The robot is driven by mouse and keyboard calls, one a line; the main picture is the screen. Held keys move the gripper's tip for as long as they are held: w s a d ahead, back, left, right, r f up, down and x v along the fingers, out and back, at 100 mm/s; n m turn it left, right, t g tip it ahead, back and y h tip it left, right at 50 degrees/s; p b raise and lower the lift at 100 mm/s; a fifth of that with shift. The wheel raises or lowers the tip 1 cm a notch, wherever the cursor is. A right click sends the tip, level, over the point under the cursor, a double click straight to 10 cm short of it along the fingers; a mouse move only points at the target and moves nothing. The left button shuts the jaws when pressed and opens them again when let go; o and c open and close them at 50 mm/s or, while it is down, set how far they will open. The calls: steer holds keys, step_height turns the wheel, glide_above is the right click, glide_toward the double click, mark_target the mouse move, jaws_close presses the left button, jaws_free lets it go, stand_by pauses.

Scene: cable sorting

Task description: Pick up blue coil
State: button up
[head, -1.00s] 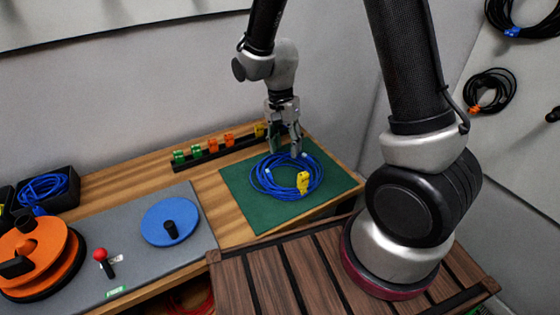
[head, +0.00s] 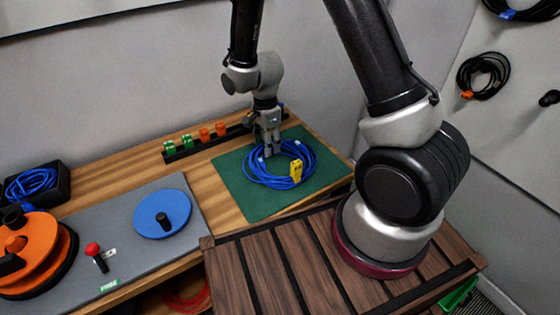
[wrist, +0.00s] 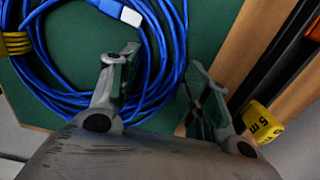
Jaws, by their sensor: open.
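The blue coil (head: 258,178) lies on the green mat (head: 238,200), with a yellow tag (head: 296,172) on its near side. In the wrist view, the blue coil (wrist: 165,85) fills the upper left, with a white connector (wrist: 131,17) inside its ring. My gripper (head: 272,153) is open and low at the coil's far side. In the wrist view, my gripper's fingers (wrist: 162,62) stand on either side of the strands at one edge of the ring. I cannot tell whether the fingertips touch the cable or mat.
A black rack (head: 205,145) with green and orange clips runs behind the mat, close to my gripper. A blue disc (head: 150,220), a red-knobbed lever (head: 92,249) and an orange reel (head: 28,240) sit on the left. A black bin (head: 62,177) holds another blue cable.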

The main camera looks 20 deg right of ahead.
steer(key=shift+f, duration=0.1)
jaws_close()
stand_by(0.3)
